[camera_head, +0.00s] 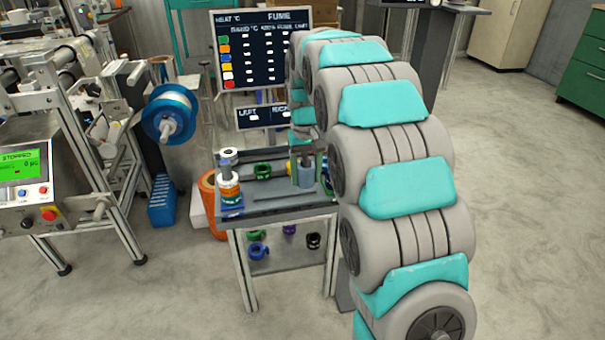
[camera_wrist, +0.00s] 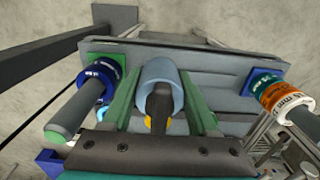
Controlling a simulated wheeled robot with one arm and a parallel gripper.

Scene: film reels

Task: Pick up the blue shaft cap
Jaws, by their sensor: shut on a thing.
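A light blue, hollow cylinder, which looks like the blue shaft cap (camera_wrist: 160,75), sits between the green fingers of my gripper (camera_wrist: 157,98) in the wrist view. A dark opening and a yellow part show at its near end. In the head view, the blue-grey cylinder (camera_head: 306,175) is between the fingers of my gripper (camera_head: 304,168), over the right part of the bench. My gripper is shut on it. I cannot tell whether its underside touches the bench.
A ring stack (camera_head: 230,185) stands at the bench's left; it also shows in the wrist view (camera_wrist: 285,100). Another shaft with a dark blue ring (camera_wrist: 103,72) stands at the wrist view's left. Green rings (camera_head: 262,170) lie mid-bench.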

